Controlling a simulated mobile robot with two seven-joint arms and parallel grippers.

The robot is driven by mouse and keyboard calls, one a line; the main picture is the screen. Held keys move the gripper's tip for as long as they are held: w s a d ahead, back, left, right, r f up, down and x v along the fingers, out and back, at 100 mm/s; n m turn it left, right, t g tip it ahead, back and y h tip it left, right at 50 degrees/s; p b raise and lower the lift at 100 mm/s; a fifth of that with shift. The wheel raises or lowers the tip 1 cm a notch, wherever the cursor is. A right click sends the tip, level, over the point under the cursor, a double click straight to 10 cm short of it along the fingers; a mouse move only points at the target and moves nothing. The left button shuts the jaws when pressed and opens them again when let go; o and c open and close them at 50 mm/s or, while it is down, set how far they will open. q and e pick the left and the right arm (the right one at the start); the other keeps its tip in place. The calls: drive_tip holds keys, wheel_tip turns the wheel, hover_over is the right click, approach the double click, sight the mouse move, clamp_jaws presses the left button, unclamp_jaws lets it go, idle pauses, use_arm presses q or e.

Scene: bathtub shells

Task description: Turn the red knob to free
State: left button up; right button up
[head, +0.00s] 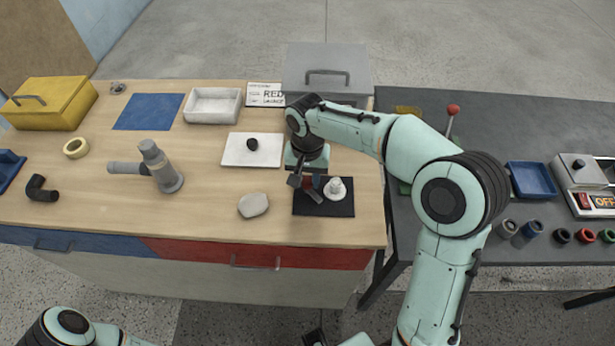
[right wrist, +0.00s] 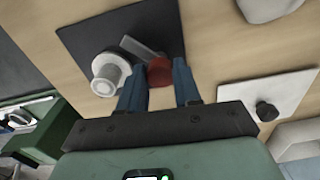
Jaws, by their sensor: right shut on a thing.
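The red knob (right wrist: 160,72) stands on a black plate (right wrist: 75,40) on the wooden bench. A white round fitting (right wrist: 110,72) stands beside it, and a grey bar (right wrist: 138,46) lies by the knob. My right gripper (right wrist: 158,88) reaches down over the plate, with its blue fingers on either side of the knob, shut on it. In the head view, the right gripper (head: 309,183) hides most of the knob, while the white fitting (head: 337,188) and black plate (head: 325,208) show. I cannot read any marking of the knob's position.
A grey stone (head: 253,205) and a white plate with a black knob (head: 236,159) lie left of the black plate. A grey pipe fitting (head: 163,172) stands farther left. A grey box (head: 325,65) is behind. A dark table (head: 470,235) adjoins at right.

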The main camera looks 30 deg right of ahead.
sight(307, 181)
drive_tip(key=m, duration=0.4)
drive_tip(key=shift+m, duration=0.3)
use_arm(q)
drive_tip(key=shift+f, duration=0.1)
use_arm(e)
drive_tip(key=shift+m, duration=1.8)
drive_tip(key=o, duration=1.1)
drive_tip(key=shift+c, duration=0.2)
use_arm(q)
drive_tip(key=r+p, duration=0.1)
drive_tip(key=w+r+p, duration=0.1)
drive_tip(key=shift+w+r, duration=0.25)
drive_tip(key=shift+r, duration=0.05)
use_arm(e)
wheel_tip(307, 181, up, 14)
drive_tip(key=shift+f, duration=0.25)
